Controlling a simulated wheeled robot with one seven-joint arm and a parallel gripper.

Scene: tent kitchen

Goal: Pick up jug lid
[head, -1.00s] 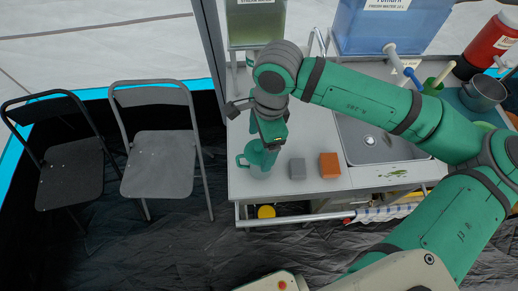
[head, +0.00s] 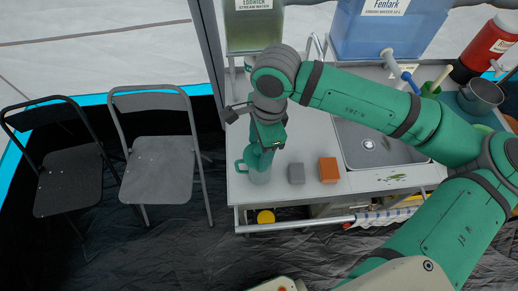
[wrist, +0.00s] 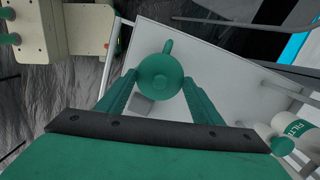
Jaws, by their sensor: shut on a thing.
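My gripper (wrist: 160,82) is shut on the lid, with one finger against each side. In the head view, my gripper (head: 262,157) points down over the jug (head: 260,177), which is near the counter's left front corner. The jug's handle faces left there. The fingers and wrist hide most of the lid in that view, and I cannot tell whether it is apart from the jug.
A grey block (head: 296,173) and an orange block (head: 328,170) stand right of the jug on the white counter (head: 310,195). A sink (head: 375,146) lies farther right. Water containers (head: 385,28) stand behind. Two folding chairs (head: 163,165) stand left, off the counter.

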